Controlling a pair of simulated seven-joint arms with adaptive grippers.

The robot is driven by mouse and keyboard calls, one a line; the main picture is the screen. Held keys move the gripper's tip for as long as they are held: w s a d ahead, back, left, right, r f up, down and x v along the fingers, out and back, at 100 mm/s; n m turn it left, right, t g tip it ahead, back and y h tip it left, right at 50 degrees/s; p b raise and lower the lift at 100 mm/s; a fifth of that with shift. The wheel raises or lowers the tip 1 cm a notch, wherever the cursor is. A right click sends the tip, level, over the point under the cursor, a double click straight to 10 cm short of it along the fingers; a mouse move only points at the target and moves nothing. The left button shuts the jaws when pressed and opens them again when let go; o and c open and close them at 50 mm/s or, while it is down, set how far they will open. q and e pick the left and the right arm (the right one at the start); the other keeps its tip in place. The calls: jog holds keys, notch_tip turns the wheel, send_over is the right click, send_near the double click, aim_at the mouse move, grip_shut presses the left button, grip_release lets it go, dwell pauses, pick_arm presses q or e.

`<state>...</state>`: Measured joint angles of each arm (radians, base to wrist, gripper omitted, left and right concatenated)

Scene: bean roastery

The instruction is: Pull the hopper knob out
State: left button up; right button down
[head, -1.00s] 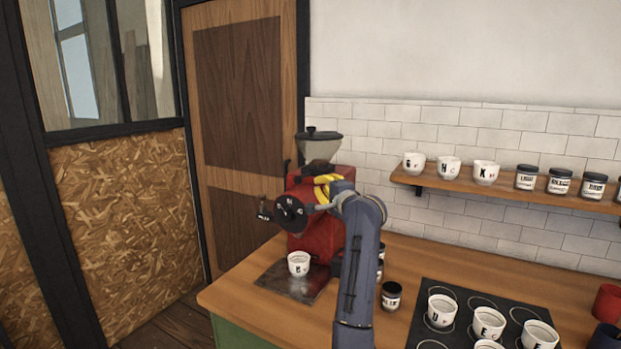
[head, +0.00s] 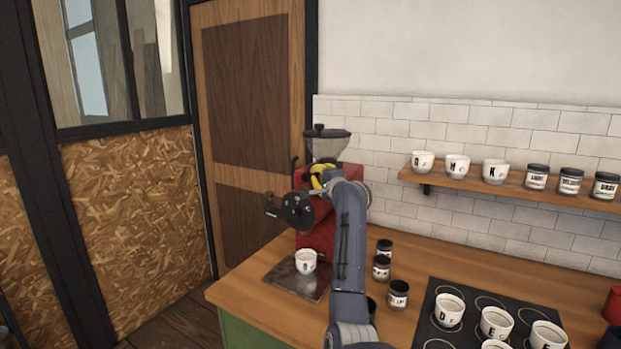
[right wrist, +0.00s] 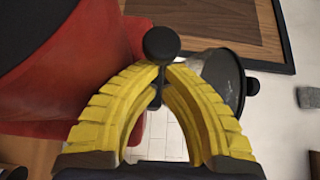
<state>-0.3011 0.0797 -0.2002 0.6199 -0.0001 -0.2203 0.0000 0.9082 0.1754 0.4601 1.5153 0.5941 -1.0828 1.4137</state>
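The red roaster (head: 316,238) stands on the wooden counter, with a grey hopper (head: 327,149) under a dark lid on top. In the right wrist view the hopper knob (right wrist: 161,44) is a black ball just beyond my yellow fingertips. My right gripper (right wrist: 161,68) has its curved fingers brought together at the tips, shut on the knob at its dark stem. In the head view the right gripper (head: 322,176) is at the base of the hopper, and my arm hides part of the roaster. My left gripper is not in view.
A lettered white cup (head: 306,262) stands on the metal plate before the roaster. Dark jars (head: 398,294) stand right of my arm, near a black cup board (head: 436,325). A wall shelf (head: 520,194) holds cups and jars. The counter's left front is clear.

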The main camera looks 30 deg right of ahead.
aim_at(309, 176)
jog(key=shift+w, duration=0.15)
jog(key=shift+a, duration=0.15)
jog(key=shift+s+a, duration=0.5)
jog(key=shift+a, duration=0.3)
jog(key=shift+s+a, duration=0.5)
jog(key=shift+a, duration=0.4)
